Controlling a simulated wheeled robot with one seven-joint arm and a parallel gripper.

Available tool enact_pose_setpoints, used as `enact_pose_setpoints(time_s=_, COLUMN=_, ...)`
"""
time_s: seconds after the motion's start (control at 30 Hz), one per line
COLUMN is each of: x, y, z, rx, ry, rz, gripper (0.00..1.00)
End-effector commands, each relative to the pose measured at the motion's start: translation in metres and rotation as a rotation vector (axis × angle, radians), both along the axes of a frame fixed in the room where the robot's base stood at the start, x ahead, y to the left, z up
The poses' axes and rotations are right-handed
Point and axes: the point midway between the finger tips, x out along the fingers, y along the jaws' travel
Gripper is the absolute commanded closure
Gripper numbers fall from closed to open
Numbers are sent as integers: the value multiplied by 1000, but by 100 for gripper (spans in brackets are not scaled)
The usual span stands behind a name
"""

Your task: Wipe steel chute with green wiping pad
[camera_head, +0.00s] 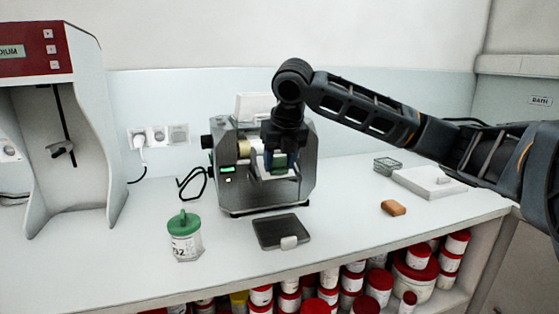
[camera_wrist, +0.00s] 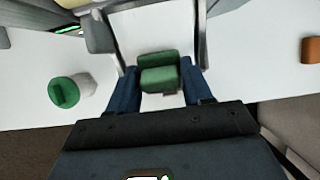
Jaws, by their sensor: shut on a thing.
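My gripper (camera_head: 279,160) is shut on the green wiping pad (camera_wrist: 160,75), gripping it between its two blue fingers, also seen in the wrist view (camera_wrist: 160,88). In the head view the pad (camera_head: 278,170) shows small and green at the front of the grey mill (camera_head: 233,194). The steel chute (camera_wrist: 150,25) appears as a pale surface between two grey side walls, just beyond the pad in the wrist view. In the head view my gripper hides much of the chute. I cannot tell whether the pad touches it.
A dark tray (camera_head: 272,229) with a pale block (camera_head: 288,242) lies before the mill. A green-lidded jar (camera_head: 184,240) stands left. An orange-brown block (camera_head: 393,208), a glass dish (camera_head: 388,166) and a white flat device (camera_head: 425,181) are right. Red-lidded jars (camera_head: 379,283) fill the shelf below.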

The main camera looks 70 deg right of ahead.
Motion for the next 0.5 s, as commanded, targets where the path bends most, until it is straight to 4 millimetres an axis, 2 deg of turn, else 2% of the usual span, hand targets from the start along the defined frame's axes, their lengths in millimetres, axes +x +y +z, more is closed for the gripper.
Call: enact_pose_setpoints(time_s=0.5, x=3, y=-3, z=-7, rx=1, ry=-1, rz=0, gripper=74)
